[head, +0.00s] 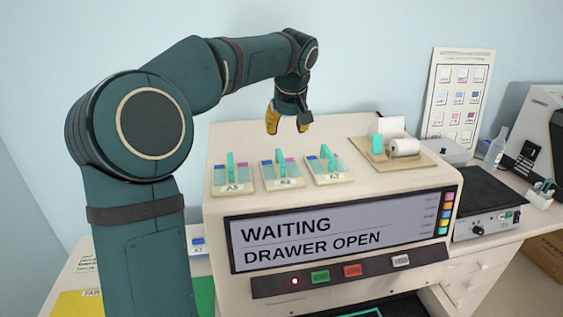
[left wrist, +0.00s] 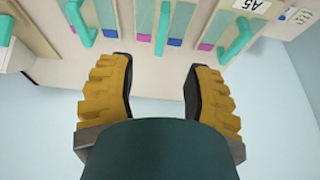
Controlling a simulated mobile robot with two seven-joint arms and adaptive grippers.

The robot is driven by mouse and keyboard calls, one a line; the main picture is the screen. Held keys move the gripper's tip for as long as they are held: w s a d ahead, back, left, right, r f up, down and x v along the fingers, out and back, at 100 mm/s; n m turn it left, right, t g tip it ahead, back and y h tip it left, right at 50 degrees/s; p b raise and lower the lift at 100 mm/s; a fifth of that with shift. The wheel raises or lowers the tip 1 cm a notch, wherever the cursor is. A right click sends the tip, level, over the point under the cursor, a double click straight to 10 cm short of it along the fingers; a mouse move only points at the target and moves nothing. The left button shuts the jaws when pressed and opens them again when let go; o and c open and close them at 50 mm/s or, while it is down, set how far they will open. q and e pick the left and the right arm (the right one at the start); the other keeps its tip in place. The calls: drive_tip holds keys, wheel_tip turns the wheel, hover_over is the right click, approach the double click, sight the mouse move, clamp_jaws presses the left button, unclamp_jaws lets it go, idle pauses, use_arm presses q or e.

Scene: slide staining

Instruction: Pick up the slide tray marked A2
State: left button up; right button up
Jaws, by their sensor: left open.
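The middle slide tray (head: 289,171) on top of the machine has a teal handle and blue and pink slide ends. Its small label looks like A2 but is hard to read. It also shows at the top of the left wrist view (left wrist: 180,25). Trays A5 (head: 232,187) and A3 (head: 331,178) stand on either side of it. My left gripper (head: 288,122) is open and empty above the row, apart from the trays. In the left wrist view its yellow-and-black fingers (left wrist: 158,75) frame a gap just below the middle tray. My right gripper is not seen.
The machine's screen (head: 310,242) reads WAITING, DRAWER OPEN. A beige stand with a white roll (head: 404,146) is right of the trays. A grey box with a black top (head: 485,195) stands further right. Another tray labelled A1 (head: 197,247) lies low, partly behind my left arm.

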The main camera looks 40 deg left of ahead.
sight(281, 156)
use_arm(q)
drive_tip(key=x, duration=0.5)
drive_tip(key=a+x, duration=0.1)
drive_tip(key=x, duration=0.2)
drive_tip(key=shift+w, duration=0.2)
drive_tip(key=shift+x, duration=2.45)
drive_tip(key=shift+o, duration=0.2)
drive_tip(key=shift+a, duration=0.1)
drive_tip(key=shift+r, duration=0.1)
clamp_jaws()
